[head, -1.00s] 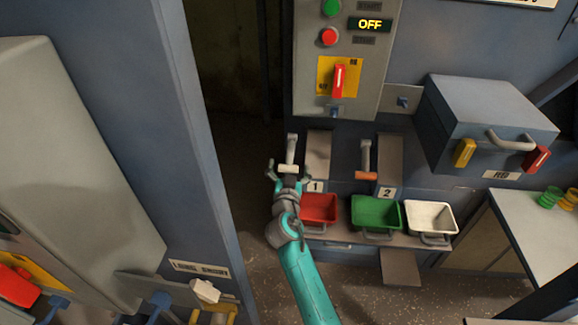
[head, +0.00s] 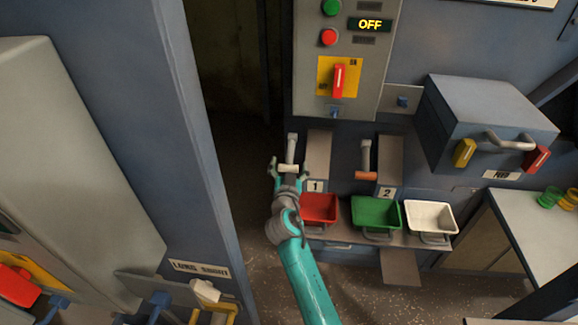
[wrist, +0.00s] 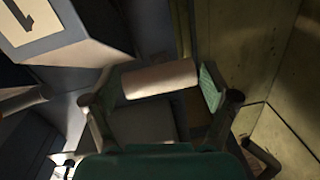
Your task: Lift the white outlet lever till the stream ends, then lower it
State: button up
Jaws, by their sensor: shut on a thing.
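The white outlet lever (head: 289,168) has a pale crossbar grip on a grey arm, beside the chute marked 1. My gripper (head: 288,164) has its fingers at the two ends of this grip and is shut on it. In the wrist view the white grip (wrist: 158,80) spans the space between my finger pads (wrist: 155,88). A red bin (head: 319,208) stands below the chute, just right of my wrist. No stream shows at the chute mouth; the inside of the outlet is hidden.
A second lever with an orange-brown grip (head: 366,175) is by chute 2. A green bin (head: 376,213) and a white bin (head: 430,217) stand right of the red one. The panel display (head: 369,25) reads OFF. A blue-grey column (head: 195,130) rises left of my arm.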

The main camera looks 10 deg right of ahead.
aim_at(289, 153)
jog(key=shift+s+a+r+g+y, duration=0.15)
jog(key=shift+r+g+y, duration=0.25)
jog(key=shift+r+g, duration=1.3)
jog(key=r+g, duration=0.2)
jog(key=r+g+y, duration=0.1)
jog(key=g, duration=0.1)
jog(key=shift+w+d+r, duration=0.2)
jog(key=shift+w+r, duration=0.1)
jog(key=shift+r, duration=0.1)
jog(key=shift+w+r+g+y, duration=0.15)
jog(key=shift+r+g+y, duration=0.2)
jog(key=shift+g, duration=0.25)
jog(key=shift+w+d+r, duration=0.2)
jog(key=shift+w+r, duration=0.35)
jog(key=shift+r, duration=0.35)
jog(key=o, duration=1.5)
jog(key=v, duration=1.2)
jog(key=shift+a+f, duration=0.1)
jog(key=shift+a, duration=0.05)
